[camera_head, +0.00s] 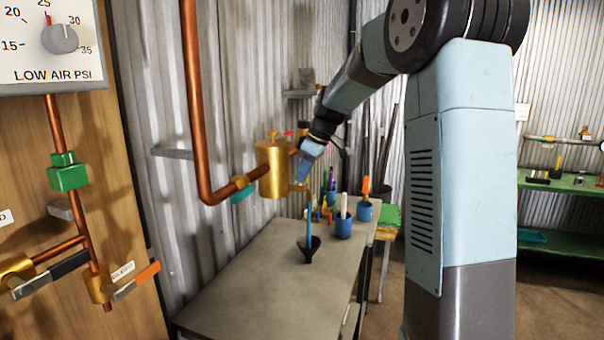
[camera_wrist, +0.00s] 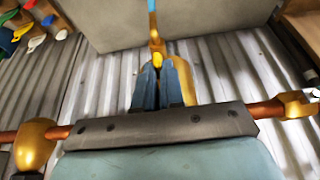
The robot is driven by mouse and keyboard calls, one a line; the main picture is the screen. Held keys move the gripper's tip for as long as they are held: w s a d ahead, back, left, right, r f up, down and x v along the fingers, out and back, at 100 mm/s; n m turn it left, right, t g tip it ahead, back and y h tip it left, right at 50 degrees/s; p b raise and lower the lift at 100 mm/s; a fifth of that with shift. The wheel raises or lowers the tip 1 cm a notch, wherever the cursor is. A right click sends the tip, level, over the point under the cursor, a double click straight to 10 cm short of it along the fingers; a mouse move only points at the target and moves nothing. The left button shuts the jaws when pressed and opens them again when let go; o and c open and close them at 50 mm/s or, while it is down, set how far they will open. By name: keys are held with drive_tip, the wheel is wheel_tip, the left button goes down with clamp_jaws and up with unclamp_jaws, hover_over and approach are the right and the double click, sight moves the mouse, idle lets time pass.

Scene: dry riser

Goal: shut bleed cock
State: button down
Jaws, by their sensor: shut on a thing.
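A brass cylinder (camera_head: 272,170) hangs on the copper pipe above the bench. A small brass cock (camera_head: 298,187) sticks out from its lower right side; in the wrist view the cock's brass part (camera_wrist: 156,42) is just beyond my fingers. A thin blue stream or rod (camera_head: 309,215) runs from it down to a black funnel-shaped cup (camera_head: 308,249) on the bench. My gripper (camera_head: 304,168) is beside the cylinder. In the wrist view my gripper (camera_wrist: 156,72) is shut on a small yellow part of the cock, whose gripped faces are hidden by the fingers.
The grey bench (camera_head: 262,280) holds blue tool pots (camera_head: 343,229) behind the cup. A copper pipe (camera_head: 196,100) runs close to my gripper. At left, a wooden panel carries a pressure dial (camera_head: 60,40) and an orange-handled valve (camera_head: 137,281). The bench's near part is clear.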

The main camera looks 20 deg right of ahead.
drive_tip(key=shift+a, duration=0.1)
idle(0.3)
drive_tip(key=shift+r+m+t, duration=0.1)
drive_tip(key=shift+m+t, duration=0.2)
drive_tip(key=shift+m, duration=0.4)
drive_tip(key=m, duration=0.2)
drive_tip(key=m+t+h, duration=0.1)
drive_tip(key=m, duration=0.1)
drive_tip(key=shift+s+h, duration=0.1)
drive_tip(key=shift+h, duration=0.2)
drive_tip(key=m, duration=0.2)
drive_tip(key=m+h, duration=0.1)
drive_tip(key=m, duration=0.1)
drive_tip(key=m+h, duration=0.1)
drive_tip(key=m, duration=0.1)
drive_tip(key=shift+a, duration=0.3)
drive_tip(key=shift+m+h, duration=0.3)
drive_tip(key=shift+m, duration=0.1)
drive_tip(key=c, duration=1.2)
unclamp_jaws()
drive_tip(key=shift+c, duration=0.2)
